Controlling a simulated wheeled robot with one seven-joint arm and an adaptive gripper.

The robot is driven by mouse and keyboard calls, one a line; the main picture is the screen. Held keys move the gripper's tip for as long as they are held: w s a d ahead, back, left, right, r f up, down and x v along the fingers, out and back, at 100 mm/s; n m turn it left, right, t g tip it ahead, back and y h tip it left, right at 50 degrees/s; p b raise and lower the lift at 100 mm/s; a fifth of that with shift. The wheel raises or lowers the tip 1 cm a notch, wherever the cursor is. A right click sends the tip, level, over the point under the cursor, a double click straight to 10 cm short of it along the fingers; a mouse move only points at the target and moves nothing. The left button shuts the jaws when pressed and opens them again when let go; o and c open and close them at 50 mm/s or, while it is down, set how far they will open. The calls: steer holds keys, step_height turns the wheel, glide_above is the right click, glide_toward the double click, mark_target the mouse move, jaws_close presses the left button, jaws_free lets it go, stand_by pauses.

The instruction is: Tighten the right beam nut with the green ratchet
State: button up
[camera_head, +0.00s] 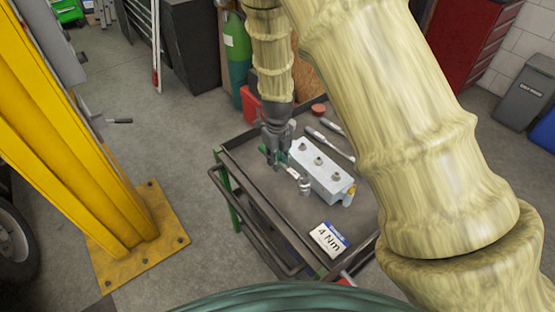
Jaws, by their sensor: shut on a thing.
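The beam (322,172) is a pale grey block on the cart, with three nuts in a row on top. The right nut (337,177) is the one nearest the camera and looks uncovered. My gripper (274,158) points down at the left end of the beam and is shut on the green ratchet (291,170). The ratchet's silver head and socket (305,186) point toward the lower right, on the near left side of the beam and apart from the right nut. My fingers hide part of the green handle.
The dark cart (270,220) has raised edges. Silver tools (330,142) and a small red item (318,110) lie behind the beam. A "4 Nm" card (328,239) lies in front. A yellow post (90,160) stands left. The cart's front left is clear.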

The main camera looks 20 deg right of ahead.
jaws_close()
